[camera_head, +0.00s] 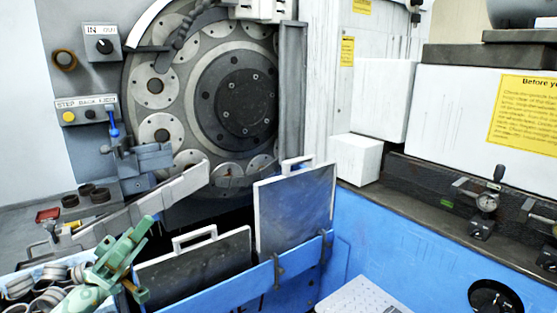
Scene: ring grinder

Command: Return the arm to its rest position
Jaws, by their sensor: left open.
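My left gripper (138,258), green with bronze parts, is at the lower left. Its fingers are spread and I see nothing between them. It is above the near edge of the machine, beside a pile of metal rings (45,282) at the lower left corner. Part of the pile is hidden behind my gripper. My right gripper and arm are not in this view.
The grinder's large round disc (240,103) stands behind. Two dark panels with handles, one upright (296,210) and one lower (195,262), are close to my gripper's right. A blue casing (420,240) fills the lower right. Gauges (487,203) stand at right.

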